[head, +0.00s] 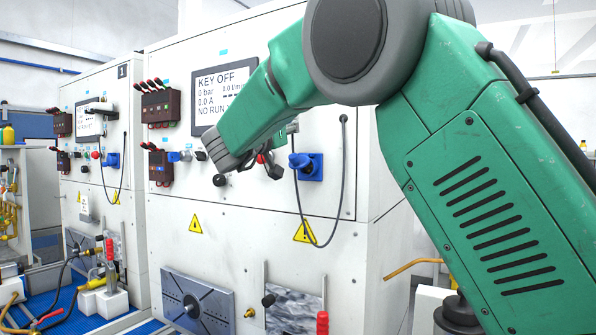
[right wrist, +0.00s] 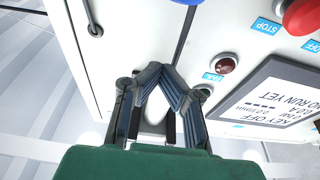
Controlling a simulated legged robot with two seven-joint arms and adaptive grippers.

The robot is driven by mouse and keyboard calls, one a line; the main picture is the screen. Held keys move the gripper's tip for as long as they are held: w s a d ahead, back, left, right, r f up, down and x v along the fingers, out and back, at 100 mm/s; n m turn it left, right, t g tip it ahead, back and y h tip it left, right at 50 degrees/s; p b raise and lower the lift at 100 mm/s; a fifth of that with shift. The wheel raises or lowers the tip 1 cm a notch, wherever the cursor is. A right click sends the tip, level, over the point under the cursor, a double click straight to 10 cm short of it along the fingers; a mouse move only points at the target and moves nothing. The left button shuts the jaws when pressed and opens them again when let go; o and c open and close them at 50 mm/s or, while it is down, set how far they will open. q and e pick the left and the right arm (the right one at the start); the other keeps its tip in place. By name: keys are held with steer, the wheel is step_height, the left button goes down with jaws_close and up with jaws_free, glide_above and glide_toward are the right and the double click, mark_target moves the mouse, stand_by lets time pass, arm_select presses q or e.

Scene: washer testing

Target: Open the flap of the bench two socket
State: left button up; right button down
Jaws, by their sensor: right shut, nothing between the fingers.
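The bench two socket (head: 309,167) is a blue fitting on the white front of the nearer bench, right of my right gripper in the head view. Whether its flap is raised or down is too small to tell. My right gripper (head: 272,166) is mostly hidden under my green forearm, just left of the socket. In the right wrist view my right gripper (right wrist: 161,73) is shut and empty, its dark fingertips together before the white panel. My left gripper is not in view.
A dark cable (head: 298,205) hangs in a loop beside the socket. A screen (head: 212,88) reading KEY OFF is left of my forearm. The right wrist view shows a red button (right wrist: 302,15) and a red lamp (right wrist: 228,62). Another bench (head: 130,230) stands left.

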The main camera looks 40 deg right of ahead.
mark_target(292, 155)
steer(key=shift+d+r, duration=0.6)
steer(key=shift+r, duration=0.1)
steer(key=shift+w+a+r, duration=0.1)
steer(key=shift+a+r, duration=0.05)
steer(key=shift+r, duration=0.45)
steer(key=shift+w+a+r, duration=0.1)
steer(key=shift+r, duration=0.45)
steer(key=shift+d, duration=0.1)
steer(key=c, duration=0.9)
jaws_free()
steer(key=shift+d+f, duration=0.1)
steer(key=shift+d, duration=0.15)
steer(key=shift+s+a, duration=0.1)
steer(key=shift+a, duration=0.15)
steer(key=a, duration=0.2)
steer(key=s+a+r, duration=0.1)
steer(key=a, duration=0.2)
steer(key=s+a+r, duration=0.1)
steer(key=a, duration=0.1)
steer(key=shift+s+a, duration=0.1)
steer(key=shift+a, duration=0.25)
